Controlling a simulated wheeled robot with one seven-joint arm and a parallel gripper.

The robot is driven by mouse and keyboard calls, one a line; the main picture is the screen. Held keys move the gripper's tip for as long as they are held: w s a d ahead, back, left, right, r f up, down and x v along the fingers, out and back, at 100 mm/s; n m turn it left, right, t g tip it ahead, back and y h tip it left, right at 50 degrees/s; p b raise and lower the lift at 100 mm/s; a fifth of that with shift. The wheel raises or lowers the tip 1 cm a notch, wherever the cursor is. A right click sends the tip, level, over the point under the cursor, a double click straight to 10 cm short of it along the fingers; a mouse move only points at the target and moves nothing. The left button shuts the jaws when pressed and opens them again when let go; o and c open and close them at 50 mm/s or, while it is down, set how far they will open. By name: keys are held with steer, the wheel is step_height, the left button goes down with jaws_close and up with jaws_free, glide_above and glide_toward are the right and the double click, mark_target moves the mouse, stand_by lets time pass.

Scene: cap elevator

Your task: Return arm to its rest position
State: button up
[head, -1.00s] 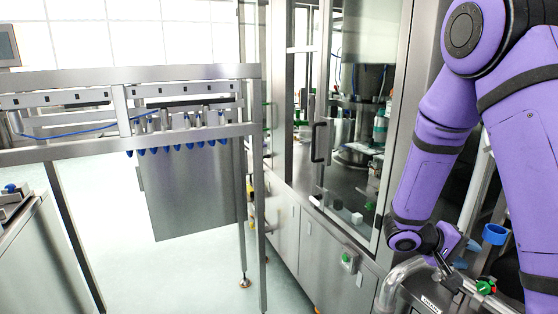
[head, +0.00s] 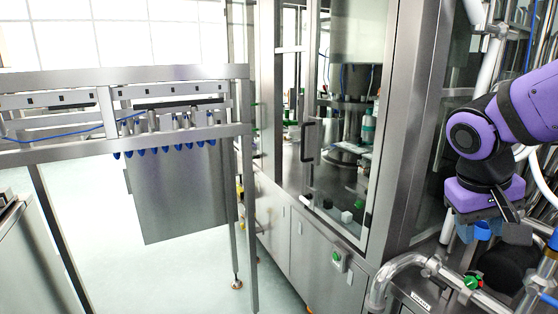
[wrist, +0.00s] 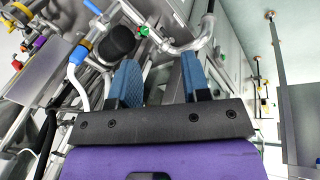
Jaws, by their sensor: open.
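My gripper (head: 488,236) hangs at the right of the head view, below my purple arm, with its blue fingers pointing down. In the wrist view my gripper (wrist: 160,82) shows two blue fingers spread wide apart. Nothing is between them and it is open and empty. My arm is bent, with the forearm coming in from the right edge.
A bent steel pipe (head: 398,265) with a green-and-red knob (head: 473,282) lies below my gripper. A glass-doored machine (head: 345,150) stands to the left. A steel rail frame (head: 125,152) with blue-tipped parts is farther left. Open floor (head: 185,275) lies between.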

steer(key=s+a+r+n+t+y, duration=0.2)
steer(key=s+a+r+t+y, duration=0.1)
steer(key=s+a+r+t, duration=0.1)
step_height(320, 180, up, 2)
steer(key=shift+s+a+r+t+y, duration=0.1)
steer(key=shift+s+a+t+y, duration=0.25)
steer(key=shift+s+a, duration=0.6)
steer(key=shift+w, duration=0.1)
